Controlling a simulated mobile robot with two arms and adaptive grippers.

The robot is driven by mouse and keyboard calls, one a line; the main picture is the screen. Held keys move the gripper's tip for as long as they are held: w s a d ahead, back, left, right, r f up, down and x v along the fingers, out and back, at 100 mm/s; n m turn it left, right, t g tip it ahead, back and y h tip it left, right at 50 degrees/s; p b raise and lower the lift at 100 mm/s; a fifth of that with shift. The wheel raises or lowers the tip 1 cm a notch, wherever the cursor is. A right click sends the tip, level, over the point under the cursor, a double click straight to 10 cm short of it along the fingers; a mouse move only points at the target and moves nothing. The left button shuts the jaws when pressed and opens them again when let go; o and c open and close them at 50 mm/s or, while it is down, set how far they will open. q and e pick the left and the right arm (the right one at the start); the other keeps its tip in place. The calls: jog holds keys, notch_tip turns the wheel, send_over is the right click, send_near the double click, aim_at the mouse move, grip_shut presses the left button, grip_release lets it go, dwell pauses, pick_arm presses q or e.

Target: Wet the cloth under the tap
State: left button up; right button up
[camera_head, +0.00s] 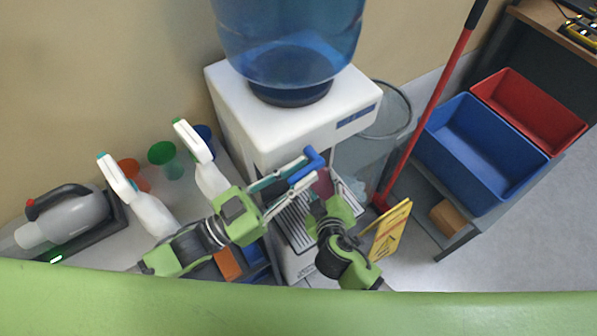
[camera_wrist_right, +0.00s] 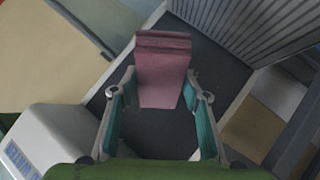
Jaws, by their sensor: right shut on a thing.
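The pink cloth (camera_wrist_right: 162,75) is folded into a block and sits between the fingers of my right gripper (camera_wrist_right: 158,108), which is shut on it. In the head view the cloth (camera_head: 322,184) is partly hidden, just below the blue tap (camera_head: 316,160) of the water dispenser (camera_head: 228,88). My right gripper (camera_head: 324,198) comes up from below, over the drip grate. My left gripper (camera_head: 309,172) reaches in from the left, with a gap between its fingers and the blue tap between or close by their tips. Contact with the tap cannot be told. No water is clearly visible.
A big blue bottle (camera_head: 288,40) tops the dispenser. Spray bottles (camera_head: 150,212) and cups (camera_head: 164,155) stand at left. A red pole (camera_head: 430,110), yellow sign (camera_head: 391,229), and blue bin (camera_head: 480,150) with a red bin (camera_head: 527,108) stand at right.

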pick_arm(q)
jog(key=shift+f, duration=0.1)
jog(key=v, duration=1.2)
dwell(0.5)
